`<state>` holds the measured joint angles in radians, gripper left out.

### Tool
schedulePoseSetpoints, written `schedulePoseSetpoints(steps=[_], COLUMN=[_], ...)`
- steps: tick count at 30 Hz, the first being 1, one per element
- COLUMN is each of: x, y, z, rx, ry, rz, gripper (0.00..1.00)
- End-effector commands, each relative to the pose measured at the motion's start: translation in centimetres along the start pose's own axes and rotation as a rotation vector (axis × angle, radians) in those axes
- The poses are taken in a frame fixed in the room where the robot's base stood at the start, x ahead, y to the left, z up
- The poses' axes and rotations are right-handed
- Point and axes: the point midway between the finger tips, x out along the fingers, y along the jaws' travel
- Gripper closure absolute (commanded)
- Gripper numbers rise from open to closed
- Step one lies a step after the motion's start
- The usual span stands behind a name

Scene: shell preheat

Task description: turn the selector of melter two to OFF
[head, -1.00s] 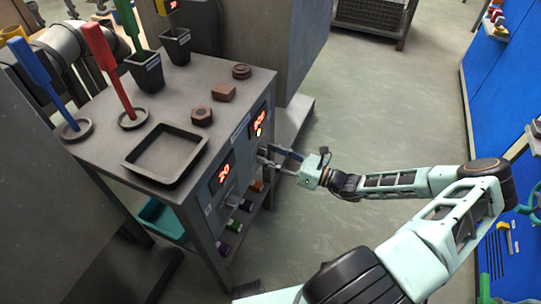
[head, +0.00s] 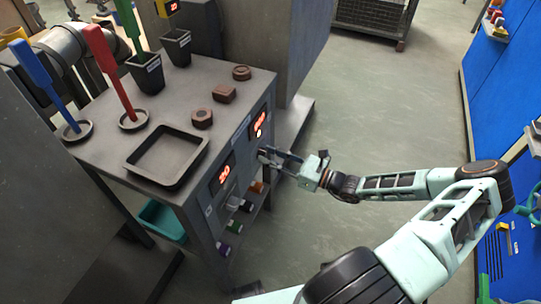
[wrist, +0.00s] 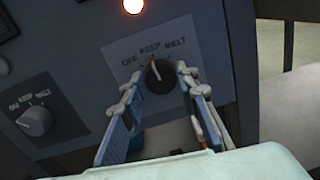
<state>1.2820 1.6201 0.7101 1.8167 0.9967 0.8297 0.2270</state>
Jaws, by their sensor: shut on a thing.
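The right-hand selector (wrist: 159,77) is a dark round knob on a pale plate marked OFF, KEEP and MELT in the wrist view. Its pointer line is up, slightly left, near KEEP. My gripper (wrist: 156,85) has a finger on each side of this knob and is shut on it. In the head view my gripper (head: 266,156) reaches the front panel from the right, below the right display (head: 259,121); its fingers hide the knob there. A second selector (wrist: 35,121), grey with the same marks, sits to the left, clear of my fingers.
A lit round lamp (wrist: 133,6) is above the held knob. The left display (head: 224,174) reads 20. The bench top holds a black tray (head: 167,155), brown blocks (head: 223,94) and dark pots (head: 146,72). Open floor (head: 370,110) lies right of the bench.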

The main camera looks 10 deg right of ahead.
Motion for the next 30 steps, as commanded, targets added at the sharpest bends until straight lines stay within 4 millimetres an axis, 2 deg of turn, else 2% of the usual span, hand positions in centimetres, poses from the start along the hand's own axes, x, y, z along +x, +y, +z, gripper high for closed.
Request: schedulePoseSetpoints(steps=[18, 30], x=[-0.04, -0.04], y=[0.10, 0.13], z=[-0.12, -0.21], rx=[-0.493, -0.654], ry=[-0.033, -0.043], rz=[0.007, 0.009], gripper=[0.96, 0.96])
